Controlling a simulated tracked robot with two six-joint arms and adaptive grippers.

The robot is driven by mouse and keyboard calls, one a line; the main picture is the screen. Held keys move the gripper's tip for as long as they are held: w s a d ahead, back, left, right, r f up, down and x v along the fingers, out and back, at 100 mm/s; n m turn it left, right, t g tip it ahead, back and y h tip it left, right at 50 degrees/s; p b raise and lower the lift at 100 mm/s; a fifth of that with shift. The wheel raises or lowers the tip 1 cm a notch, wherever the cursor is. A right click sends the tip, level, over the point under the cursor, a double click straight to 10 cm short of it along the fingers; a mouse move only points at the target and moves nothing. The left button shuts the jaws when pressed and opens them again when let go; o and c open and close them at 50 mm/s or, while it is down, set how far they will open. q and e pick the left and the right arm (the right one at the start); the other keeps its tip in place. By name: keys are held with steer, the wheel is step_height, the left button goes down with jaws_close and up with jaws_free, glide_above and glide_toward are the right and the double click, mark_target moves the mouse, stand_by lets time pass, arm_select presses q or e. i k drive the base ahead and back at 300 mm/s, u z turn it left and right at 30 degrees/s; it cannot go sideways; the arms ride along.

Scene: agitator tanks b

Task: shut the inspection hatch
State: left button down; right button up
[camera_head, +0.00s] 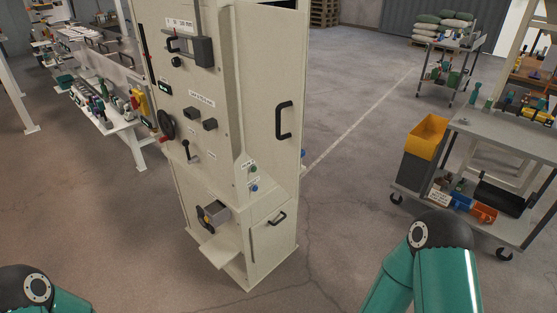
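A tall beige cabinet (225,160) stands in the middle of the view, its top cut off. Its right face has a tall upper panel (268,90) with a black bar handle (284,120). Dark space shows at that panel's top edge. Below is a smaller panel (270,240) with a dark handle (276,218). I cannot tell which panel is the inspection hatch, or how far either stands open. My grippers are both out of view. Only teal arm links show at the lower left and lower right, apart from the cabinet.
The cabinet front carries a red-black handwheel (166,124), levers, boxes and a low protruding ledge (220,250). A grey cart (510,140) with a yellow bin (427,137) stands right. A cluttered bench (110,115) stands left. The floor between cabinet and cart is clear.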

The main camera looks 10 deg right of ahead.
mark_target(272, 41)
steer(key=i, duration=0.9)
steer(key=z, duration=0.05)
